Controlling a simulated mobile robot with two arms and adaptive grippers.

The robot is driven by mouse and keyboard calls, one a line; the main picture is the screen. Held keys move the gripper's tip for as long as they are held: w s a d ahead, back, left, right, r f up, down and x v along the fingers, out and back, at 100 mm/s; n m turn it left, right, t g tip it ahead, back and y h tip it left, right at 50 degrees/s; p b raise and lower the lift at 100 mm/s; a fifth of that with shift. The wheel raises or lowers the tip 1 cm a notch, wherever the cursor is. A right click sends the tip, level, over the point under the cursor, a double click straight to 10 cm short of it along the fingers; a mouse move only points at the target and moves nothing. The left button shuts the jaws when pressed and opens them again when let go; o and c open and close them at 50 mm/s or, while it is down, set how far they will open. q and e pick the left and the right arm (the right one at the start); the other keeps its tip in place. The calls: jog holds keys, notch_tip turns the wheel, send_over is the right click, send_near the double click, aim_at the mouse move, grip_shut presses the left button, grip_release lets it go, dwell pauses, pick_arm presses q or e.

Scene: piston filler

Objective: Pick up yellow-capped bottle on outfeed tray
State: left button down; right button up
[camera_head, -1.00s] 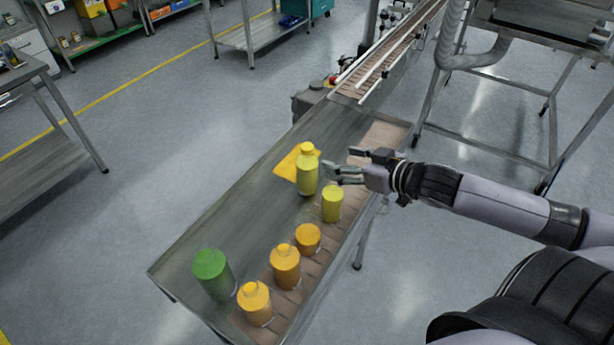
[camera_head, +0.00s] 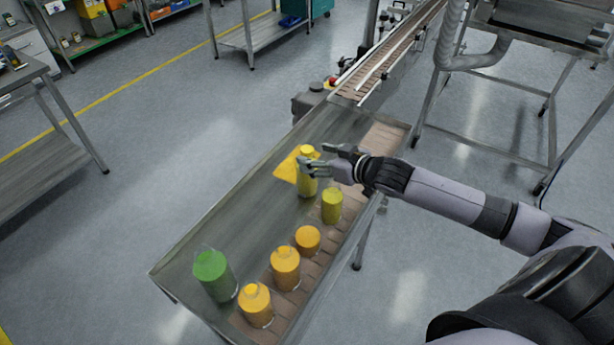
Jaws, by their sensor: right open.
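The yellow-capped bottle (camera_head: 306,187) stands upright on the outfeed tray (camera_head: 225,218), beside a yellow cloth-like piece (camera_head: 286,170). My right gripper (camera_head: 306,162) is open at the bottle's upper part, with its fingers reaching in from the right. One finger overlaps the bottle just below the cap; I cannot tell whether it touches. My left gripper is not in view.
A shorter yellow-green container (camera_head: 331,207) stands close to the right of the bottle, below my right gripper. Orange containers (camera_head: 285,268) and a green one (camera_head: 213,274) stand nearer. The conveyor (camera_head: 385,62) lies behind. The tray's left middle is clear.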

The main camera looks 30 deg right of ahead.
aim_at(312, 155)
jog(key=shift+w+f+p, duration=0.15)
jog(key=shift+w+p, duration=0.2)
jog(key=shift+w, duration=0.15)
jog(key=p+x, duration=0.1)
jog(key=x, duration=0.2)
jog(key=shift+d+f, duration=0.1)
jog(key=shift+f, duration=0.15)
jog(key=shift+w+f, duration=0.3)
jog(key=shift+w, duration=0.2)
jog(key=shift+s, duration=0.1)
jog(key=shift+c, duration=0.2)
grip_shut()
jog(key=shift+s, duration=0.1)
